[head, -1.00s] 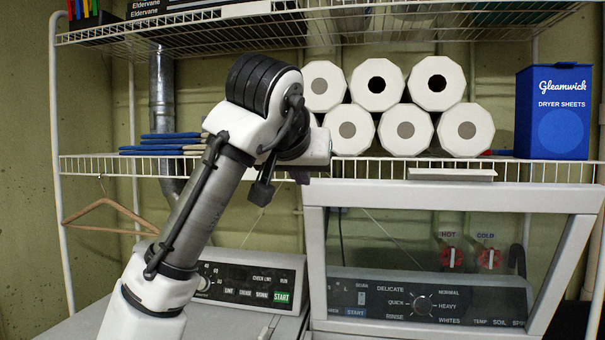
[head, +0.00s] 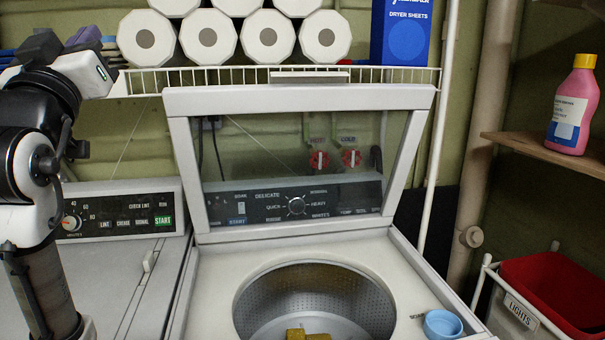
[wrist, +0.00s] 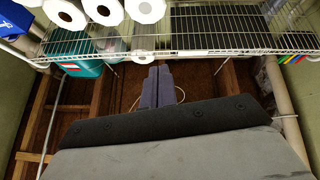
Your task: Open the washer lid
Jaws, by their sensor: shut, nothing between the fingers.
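The washer lid (head: 300,98) is a white frame with a clear window. It stands raised at the back of the washer (head: 400,262), leaning slightly back, with the control panel (head: 290,203) showing through it. The round metal drum (head: 315,285) is uncovered below, with something yellow (head: 305,334) in it. My gripper (wrist: 158,72) shows in the wrist view with its purple-blue fingers together and nothing between them. In the head view my arm is at the left edge, over the dryer side, apart from the lid.
A wire shelf (head: 240,78) with paper rolls and a blue dryer sheets box (head: 402,30) runs above the lid. The dryer (head: 105,270) is at left. A light blue cup (head: 442,325) sits at the washer's right front. A pink bottle (head: 573,105) and red-lined basket (head: 555,285) are at right.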

